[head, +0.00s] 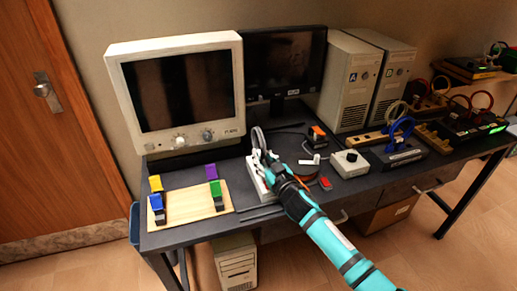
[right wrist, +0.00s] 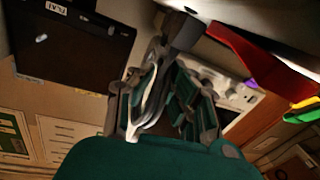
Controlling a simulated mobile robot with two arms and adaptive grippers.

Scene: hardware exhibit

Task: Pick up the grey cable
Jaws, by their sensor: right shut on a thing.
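The grey cable (head: 257,138) forms an upright loop above a white box-like strip (head: 258,183) in the head view. My right gripper (head: 267,162) reaches in from the lower right and is shut on the cable over the strip. In the right wrist view, the cable (right wrist: 148,92) runs between the fingers of my right gripper (right wrist: 165,100), and a dark grey plug-like end (right wrist: 186,30) shows beyond them. The fingers partly hide the cable, and I cannot tell whether its ends touch the strip. My left gripper is not in view.
A wooden board (head: 190,207) with coloured clips lies left of the strip. A CRT monitor (head: 178,90) and a black monitor (head: 283,65) stand behind. A white knob box (head: 349,163) and blue-cabled device (head: 395,155) are to the right.

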